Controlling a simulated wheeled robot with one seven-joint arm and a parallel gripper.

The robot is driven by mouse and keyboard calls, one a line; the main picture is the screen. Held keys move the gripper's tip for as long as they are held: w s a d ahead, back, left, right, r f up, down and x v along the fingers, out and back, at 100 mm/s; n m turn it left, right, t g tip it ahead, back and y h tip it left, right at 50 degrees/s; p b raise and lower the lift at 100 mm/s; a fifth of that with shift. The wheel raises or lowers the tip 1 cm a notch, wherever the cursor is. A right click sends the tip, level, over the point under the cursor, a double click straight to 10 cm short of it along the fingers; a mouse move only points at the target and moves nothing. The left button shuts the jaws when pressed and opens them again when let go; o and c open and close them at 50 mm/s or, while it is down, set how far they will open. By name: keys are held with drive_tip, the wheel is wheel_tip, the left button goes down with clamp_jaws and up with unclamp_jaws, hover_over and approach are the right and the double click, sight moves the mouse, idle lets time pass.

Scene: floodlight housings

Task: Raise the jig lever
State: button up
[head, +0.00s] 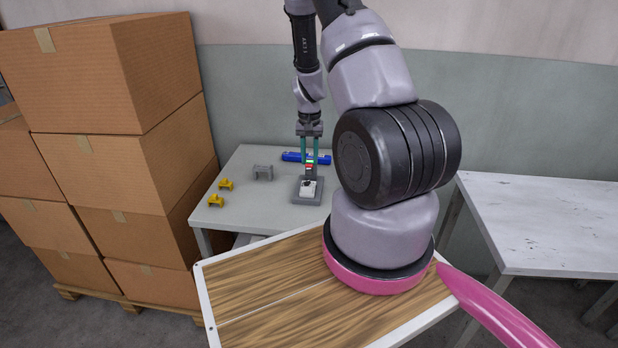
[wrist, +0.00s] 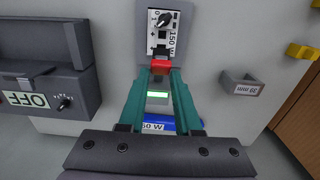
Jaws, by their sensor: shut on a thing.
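The grey jig (head: 296,199) stands on the grey-green table, with a white piece (head: 308,189) in it. The wrist view shows this white piece (wrist: 185,22) with a black knob and a "150 W" label. A red grip, which looks like the lever's handle (wrist: 161,66), lies between the teal fingertips; it also shows in the head view (head: 309,167). My gripper (wrist: 161,70) is shut on it, above the jig's back part. The fingers hide the lever's lower part, and I cannot tell its exact angle. A green light (wrist: 158,94) glows beyond the handle.
A blue bar (head: 322,159) lies behind the jig. A grey bracket (head: 263,172) and two yellow brackets (head: 226,184) stand to the left. A grey box marked OFF (wrist: 45,100) shows in the wrist view. Stacked cartons (head: 100,110) stand left; another table (head: 555,215) stands right.

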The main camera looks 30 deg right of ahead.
drive_tip(key=shift+w, duration=0.1)
drive_tip(key=shift+w+d+r, duration=0.25)
drive_tip(key=shift+w, duration=0.1)
idle(0.5)
drive_tip(key=shift+w+d+r, duration=0.1)
drive_tip(key=shift+w+d, duration=0.2)
drive_tip(key=shift+w, duration=0.15)
drive_tip(key=shift+d, duration=0.1)
drive_tip(key=shift+w+d, duration=0.25)
drive_tip(key=shift+w, duration=0.15)
clamp_jaws()
drive_tip(key=shift+w+d, duration=0.25)
drive_tip(key=shift+w, duration=0.15)
